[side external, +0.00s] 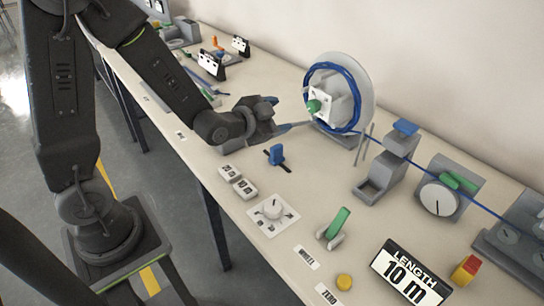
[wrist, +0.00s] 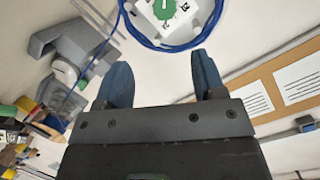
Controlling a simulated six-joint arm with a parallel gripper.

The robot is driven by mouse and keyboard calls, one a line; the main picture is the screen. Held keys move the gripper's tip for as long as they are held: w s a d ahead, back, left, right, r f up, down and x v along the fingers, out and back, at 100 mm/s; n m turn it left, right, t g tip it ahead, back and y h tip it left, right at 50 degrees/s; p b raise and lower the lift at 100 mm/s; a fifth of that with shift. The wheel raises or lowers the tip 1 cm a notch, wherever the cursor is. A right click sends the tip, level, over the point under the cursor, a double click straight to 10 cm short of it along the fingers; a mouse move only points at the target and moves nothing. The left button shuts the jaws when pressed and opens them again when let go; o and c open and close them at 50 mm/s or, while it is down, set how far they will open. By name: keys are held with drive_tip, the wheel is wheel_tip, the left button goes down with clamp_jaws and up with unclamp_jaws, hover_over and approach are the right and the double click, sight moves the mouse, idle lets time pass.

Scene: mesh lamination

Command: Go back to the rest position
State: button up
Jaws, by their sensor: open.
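My gripper (side external: 300,125) is held out above the long bench, pointing at the reel (side external: 366,82) with blue cable (side external: 354,72) wound on it. In the wrist view the two dark blue fingers of my gripper (wrist: 160,82) stand wide apart with nothing between them. The reel's white hub with a green knob (wrist: 166,10) shows beyond the fingertips. In the side view the green knob (side external: 313,106) is close to the fingertips, and I cannot tell if they touch.
Blue cable runs right from the reel past a grey stand with a blue top (side external: 405,128) and a round dial (side external: 438,198). A blue lever (side external: 276,154), a white dial plate (side external: 272,213), a green switch (side external: 338,222) and a length display (side external: 408,274) occupy the bench (side external: 215,180).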

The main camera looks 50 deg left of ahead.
drive_tip(key=s+d+r+n+g, duration=0.1)
drive_tip(key=s+r+n+g, duration=0.2)
drive_tip(key=s, duration=0.8)
drive_tip(key=s+d+r+n+g, duration=0.2)
drive_tip(key=s+r+g, duration=0.4)
drive_tip(key=s, duration=0.4)
drive_tip(key=shift+s+d+n+h, duration=0.15)
drive_tip(key=shift+s+n+h, duration=0.25)
drive_tip(key=shift+n, duration=0.2)
